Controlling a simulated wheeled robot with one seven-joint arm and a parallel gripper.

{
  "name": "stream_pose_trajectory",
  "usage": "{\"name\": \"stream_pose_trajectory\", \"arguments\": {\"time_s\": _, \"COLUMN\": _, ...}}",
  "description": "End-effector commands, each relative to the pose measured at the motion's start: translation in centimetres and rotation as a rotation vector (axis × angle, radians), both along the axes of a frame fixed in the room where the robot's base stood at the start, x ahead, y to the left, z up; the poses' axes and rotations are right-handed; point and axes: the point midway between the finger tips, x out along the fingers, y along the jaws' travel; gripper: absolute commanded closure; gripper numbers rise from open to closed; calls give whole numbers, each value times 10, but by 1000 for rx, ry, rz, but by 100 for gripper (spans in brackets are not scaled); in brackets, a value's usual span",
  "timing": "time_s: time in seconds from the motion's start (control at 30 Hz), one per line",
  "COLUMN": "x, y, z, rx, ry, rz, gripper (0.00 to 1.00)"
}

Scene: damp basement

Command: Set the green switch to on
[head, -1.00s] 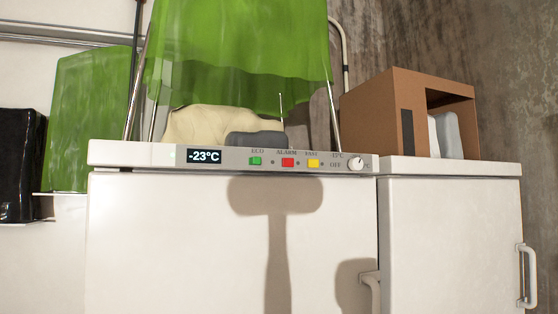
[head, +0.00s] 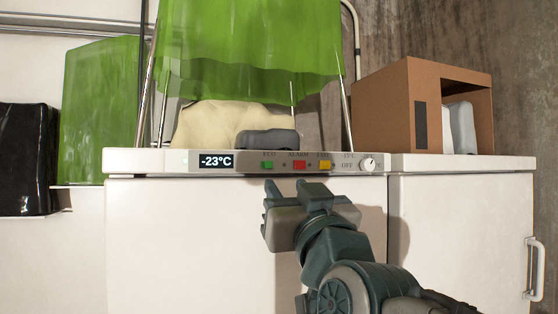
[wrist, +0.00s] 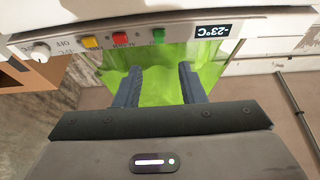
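The green switch (head: 267,165) is a small square under the ECO label on the white freezer's control strip (head: 180,161). It also shows in the wrist view (wrist: 158,35), just above and between my fingers in the picture. Whether it is on or off cannot be made out. My gripper (head: 288,190) is in front of the freezer, just below the strip and slightly right of the green switch in the head view. In the wrist view its two dark fingers (wrist: 159,85) are apart with nothing between them.
A red switch (head: 299,165), a yellow switch (head: 325,165) and a round knob (head: 369,164) sit to the right on the strip. A display (head: 216,161) reads -23°C. A cardboard box (head: 384,108) stands on the neighbouring unit. Green bags hang above the freezer.

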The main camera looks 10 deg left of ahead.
Motion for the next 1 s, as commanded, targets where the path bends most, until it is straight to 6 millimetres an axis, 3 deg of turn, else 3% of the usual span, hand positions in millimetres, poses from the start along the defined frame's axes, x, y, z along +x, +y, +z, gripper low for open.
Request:
{"name": "stream_pose_trajectory", "arguments": {"time_s": 0.5, "x": 70, "y": 43, "z": 35, "rx": -2, "ry": 2, "rz": 0, "gripper": 64}}
{"name": "stream_pose_trajectory", "arguments": {"time_s": 1.0, "x": 80, "y": 49, "z": 38, "rx": -2, "ry": 1, "rz": 0, "gripper": 66}}
